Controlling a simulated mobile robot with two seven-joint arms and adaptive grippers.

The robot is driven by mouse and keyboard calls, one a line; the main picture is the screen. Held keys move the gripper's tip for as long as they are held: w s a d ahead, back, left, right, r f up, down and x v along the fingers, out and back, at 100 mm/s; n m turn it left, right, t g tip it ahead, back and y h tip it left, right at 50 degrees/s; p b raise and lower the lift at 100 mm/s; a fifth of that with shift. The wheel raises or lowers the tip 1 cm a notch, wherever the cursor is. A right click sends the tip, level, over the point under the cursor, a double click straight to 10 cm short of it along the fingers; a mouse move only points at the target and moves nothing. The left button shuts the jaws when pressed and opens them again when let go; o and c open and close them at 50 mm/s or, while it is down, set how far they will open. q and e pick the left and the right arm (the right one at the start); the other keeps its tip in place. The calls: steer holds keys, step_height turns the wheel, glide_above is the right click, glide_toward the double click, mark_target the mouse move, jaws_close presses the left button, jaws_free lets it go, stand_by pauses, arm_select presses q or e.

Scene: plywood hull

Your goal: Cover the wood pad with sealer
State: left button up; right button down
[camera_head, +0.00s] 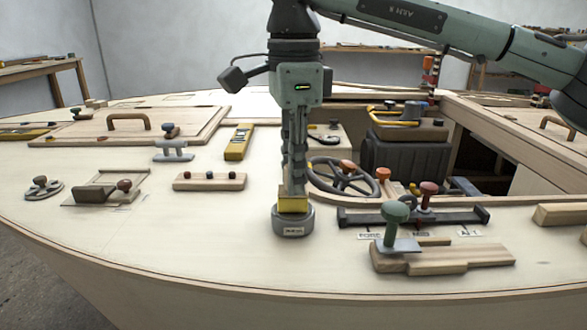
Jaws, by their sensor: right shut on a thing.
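My right gripper (296,188) points straight down near the middle of the view. It is shut on the yellow top of a round grey canister (293,222) with a small white label that I cannot read. The canister is at or just above the pale plywood deck; I cannot tell whether it touches. A flat wooden pad (455,260) lies on the deck to the right of it. A green-knobbed tool (396,230) with a flat metal plate stands over the pad's left part. My left gripper is not in view.
A dark rail (460,217) with a red knob lies behind the pad. A steering wheel (342,178) and an open hatch with a black box (405,160) are behind the gripper. A wooden strip with knobs (209,182) lies left. The front-left deck is clear.

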steer(key=shift+r+p, duration=2.8)
steer(key=shift+r, duration=0.7)
steer(key=shift+f, duration=0.1)
